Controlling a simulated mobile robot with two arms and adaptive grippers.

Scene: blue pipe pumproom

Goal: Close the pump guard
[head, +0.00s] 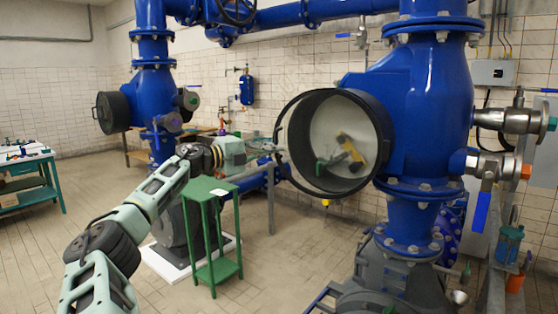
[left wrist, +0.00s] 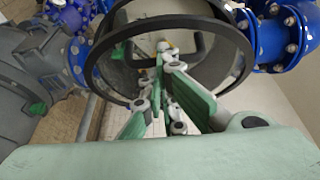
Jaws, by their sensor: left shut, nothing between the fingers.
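The pump guard (head: 283,123) appears as a black round rim at the left of the drum-shaped housing on the blue pump body (head: 430,95). The round opening faces me, and a yellow and green part (head: 348,150) shows inside it. How far the guard stands open is hard to tell. My left gripper (head: 280,160) is shut and empty at the rim's lower left; contact cannot be made out. In the left wrist view, its green fingers (left wrist: 160,75) point toward the black ring (left wrist: 243,58), which spans the upper picture. My right gripper is not in view.
A green stool (head: 208,188) stands below my left arm. A blue-handled valve (head: 485,185) and a metal pipe fitting (head: 505,120) stick out right of the pump. A teal workbench (head: 35,180) is at the far left. Tiled floor is clear between bench and stool.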

